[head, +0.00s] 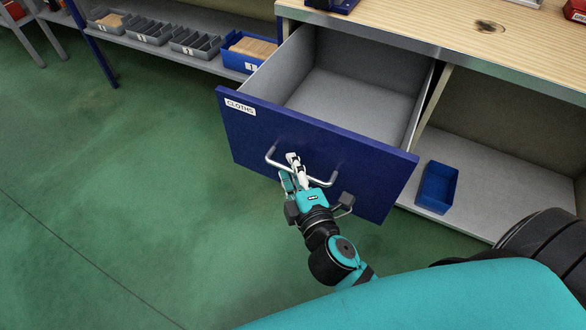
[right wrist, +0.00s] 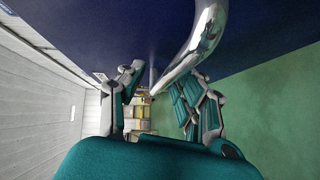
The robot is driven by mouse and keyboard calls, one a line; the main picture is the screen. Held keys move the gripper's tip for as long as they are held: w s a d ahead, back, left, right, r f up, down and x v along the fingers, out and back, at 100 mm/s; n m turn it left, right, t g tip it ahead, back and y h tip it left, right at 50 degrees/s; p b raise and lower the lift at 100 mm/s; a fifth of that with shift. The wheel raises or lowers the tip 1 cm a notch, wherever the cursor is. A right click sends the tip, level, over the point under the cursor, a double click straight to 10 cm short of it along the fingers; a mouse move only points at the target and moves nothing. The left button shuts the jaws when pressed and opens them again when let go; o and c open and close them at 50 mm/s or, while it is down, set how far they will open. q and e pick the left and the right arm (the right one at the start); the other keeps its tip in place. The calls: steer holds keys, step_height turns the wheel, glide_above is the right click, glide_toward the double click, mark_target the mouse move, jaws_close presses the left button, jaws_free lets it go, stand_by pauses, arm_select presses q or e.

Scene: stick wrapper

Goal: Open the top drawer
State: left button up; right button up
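The blue-fronted top drawer (head: 300,150), labelled "CLOTHS", stands pulled well out of the workbench in the head view. Its grey inside is empty where I can see it. A metal bar handle (head: 322,182) crosses its front and shows large and close in the right wrist view (right wrist: 200,45). My right gripper (head: 293,168) is at the left part of this handle. In the right wrist view its fingers (right wrist: 160,85) are spread, with the bar running between them and a gap visible. Whether a finger touches the bar is unclear. My left gripper is not in view.
The wooden benchtop (head: 450,28) lies above the drawer. A blue bin (head: 437,187) sits on the lower shelf at right. Several grey bins (head: 150,32) and a blue bin (head: 245,55) line the shelf at upper left. Green floor (head: 120,190) is clear at left.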

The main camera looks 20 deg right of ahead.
steer(key=shift+f, duration=0.1)
steer(key=shift+s, duration=0.1)
steer(key=s+r, duration=0.1)
steer(key=s, duration=1)
steer(key=shift+s+a+r, duration=0.35)
steer(key=shift+a+r, duration=0.05)
